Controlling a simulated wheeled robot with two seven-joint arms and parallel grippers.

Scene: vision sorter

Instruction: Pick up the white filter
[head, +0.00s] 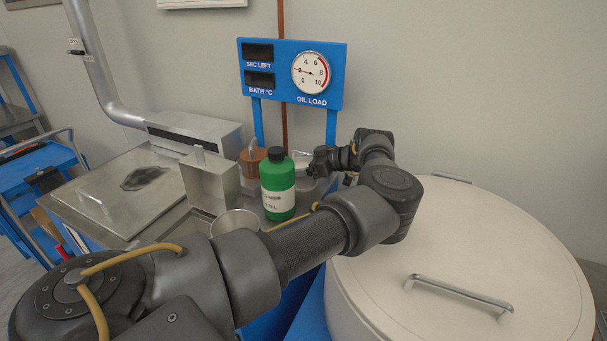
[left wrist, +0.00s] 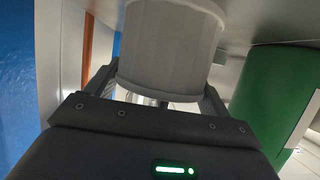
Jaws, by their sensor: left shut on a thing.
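The white filter (left wrist: 168,45) is a pale ribbed cylinder with a smooth rim, close up in the left wrist view. My left gripper (left wrist: 158,98) is shut on it, with one finger on each side. In the head view my left gripper (head: 322,162) is just right of the green bottle, in front of the blue gauge stand. The filter is hard to make out there, partly hidden by the bottle and gripper. My right gripper is not in view.
A green bottle (head: 277,178) with a black cap stands close beside the gripper. A brown filter (head: 252,163) and an open metal box (head: 208,183) are to its left. A big white lidded drum (head: 480,235) fills the right. A gauge panel (head: 293,73) rises behind.

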